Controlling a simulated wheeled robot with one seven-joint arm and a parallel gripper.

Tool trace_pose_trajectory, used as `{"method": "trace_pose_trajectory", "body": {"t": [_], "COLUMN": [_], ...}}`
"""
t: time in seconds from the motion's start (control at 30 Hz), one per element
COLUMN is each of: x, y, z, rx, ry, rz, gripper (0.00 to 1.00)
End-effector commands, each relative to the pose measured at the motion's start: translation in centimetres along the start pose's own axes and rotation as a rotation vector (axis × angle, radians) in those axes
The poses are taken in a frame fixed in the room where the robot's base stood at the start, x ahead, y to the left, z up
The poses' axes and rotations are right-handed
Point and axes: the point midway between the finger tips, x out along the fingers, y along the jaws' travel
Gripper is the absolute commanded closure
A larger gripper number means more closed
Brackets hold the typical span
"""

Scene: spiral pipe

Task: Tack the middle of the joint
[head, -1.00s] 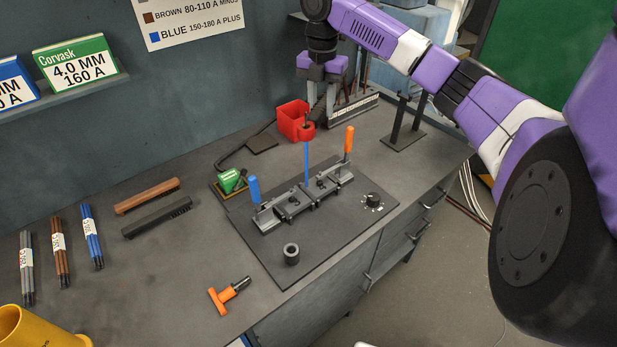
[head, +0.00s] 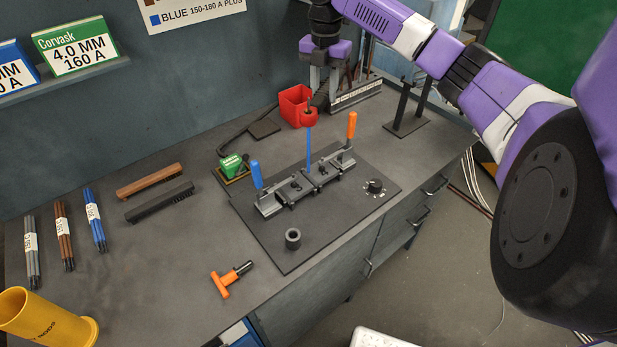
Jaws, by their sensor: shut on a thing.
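My gripper (head: 323,92) is at the top middle, pointing down, shut on a red electrode holder (head: 311,117). The grip itself is partly hidden. A thin blue electrode (head: 308,148) hangs almost upright from the holder. Its lower end is at the middle of the clamped plates (head: 297,188), near their joint; I cannot tell whether it touches. The plates lie in a grey clamp fixture with a blue handle (head: 256,174) at left and an orange handle (head: 351,126) at right.
The fixture sits on a dark board with a dial (head: 375,187) and a small black ring (head: 293,238). A red box (head: 295,105) stands close behind the holder. An orange T-handled tool (head: 230,279) lies in front. Brushes (head: 150,181) and rod bundles (head: 95,220) lie left.

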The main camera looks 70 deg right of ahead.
Motion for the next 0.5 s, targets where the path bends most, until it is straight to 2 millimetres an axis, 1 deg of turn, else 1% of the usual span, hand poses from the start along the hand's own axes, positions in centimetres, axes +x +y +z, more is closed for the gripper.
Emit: {"method": "trace_pose_trajectory", "body": {"t": [0.5], "x": [0.49], "y": [0.03], "z": [-0.01], "rx": [0.0], "ry": [0.0], "rz": [0.001], "gripper": [1.0]}}
